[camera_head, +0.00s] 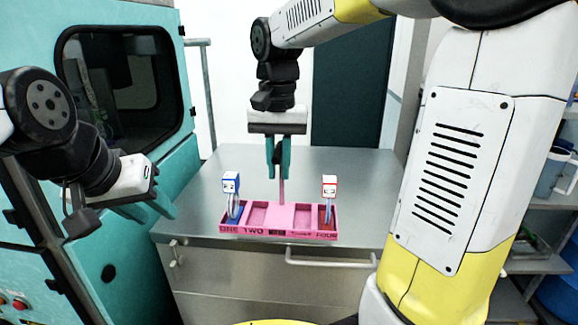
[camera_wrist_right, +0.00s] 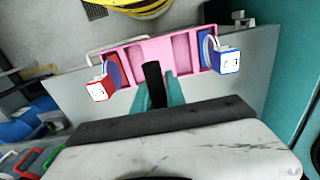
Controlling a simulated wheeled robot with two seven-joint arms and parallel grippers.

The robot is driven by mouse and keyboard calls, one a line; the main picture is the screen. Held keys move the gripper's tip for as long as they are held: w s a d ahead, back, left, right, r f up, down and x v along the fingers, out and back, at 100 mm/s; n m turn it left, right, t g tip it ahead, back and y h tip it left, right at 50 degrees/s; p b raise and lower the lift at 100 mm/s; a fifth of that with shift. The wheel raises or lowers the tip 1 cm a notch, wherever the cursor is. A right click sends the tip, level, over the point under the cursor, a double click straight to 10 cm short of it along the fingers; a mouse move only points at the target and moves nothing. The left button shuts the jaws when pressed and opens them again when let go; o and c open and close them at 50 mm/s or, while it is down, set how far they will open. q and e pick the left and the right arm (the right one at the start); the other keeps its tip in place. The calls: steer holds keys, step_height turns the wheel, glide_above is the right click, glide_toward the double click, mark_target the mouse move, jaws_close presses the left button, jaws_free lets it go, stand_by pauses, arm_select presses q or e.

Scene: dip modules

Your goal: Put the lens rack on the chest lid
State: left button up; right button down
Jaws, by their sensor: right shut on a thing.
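The lens rack is a pink tray (camera_head: 272,233) with a row of compartments marked by words such as ONE and TWO. A blue-and-white piece (camera_head: 231,183) stands in its left end and a red-and-white piece (camera_head: 329,187) in its right end. My right gripper (camera_head: 278,174) is shut on the rack's upright middle handle, pointing down. The rack also shows in the right wrist view (camera_wrist_right: 155,48). It is at the front edge of the grey metal chest lid (camera_head: 345,170); I cannot tell whether it touches the lid. My left gripper (camera_head: 150,212) is open and empty, left of the chest.
A teal machine (camera_head: 150,165) with a dark window stands at the left. Shelves with a jug (camera_head: 553,173) are at the right. The chest front has a bar handle (camera_head: 330,262). The lid behind the rack is bare.

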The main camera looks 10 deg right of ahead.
steer(key=w+d+f, duration=0.2)
steer(key=w+d, duration=0.1)
steer(key=w, duration=0.3)
steer(key=w+d+f, duration=0.3)
steer(key=w+d, duration=0.1)
steer(key=w, duration=0.3)
steer(key=shift+d, duration=0.25)
steer(key=shift+f, duration=0.1)
steer(key=c, duration=1.4)
jaws_free()
steer(key=shift+o, duration=0.2)
